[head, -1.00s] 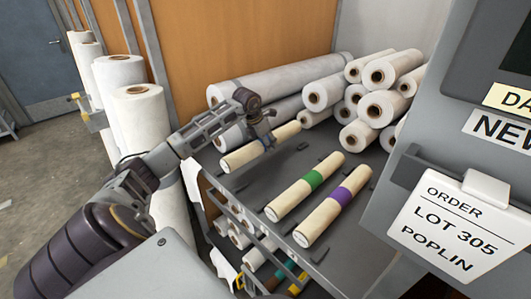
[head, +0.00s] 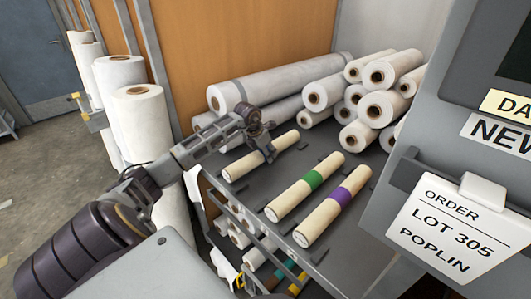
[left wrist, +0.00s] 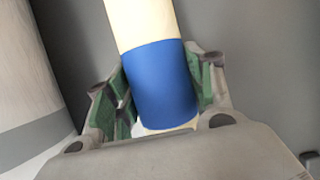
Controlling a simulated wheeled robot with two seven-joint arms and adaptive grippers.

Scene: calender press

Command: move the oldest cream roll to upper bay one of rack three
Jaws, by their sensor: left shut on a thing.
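A cream roll (head: 243,165) lies in my left gripper (head: 267,152) at the left of the grey table in the head view. The left wrist view shows a blue band (left wrist: 162,85) on it, with a finger on each side. The gripper is shut around this band; in the head view the gripper hides it. I cannot tell whether the roll touches the table. A cream roll with a green band (head: 313,180) and one with a purple band (head: 340,194) lie to its right. My right gripper is not in view.
Large white rolls (head: 380,75) are stacked at the back of the grey table (head: 345,240). Tall rolls (head: 140,120) stand at the left. A grey machine with an order card (head: 452,225) blocks the right. More rolls lie below the table.

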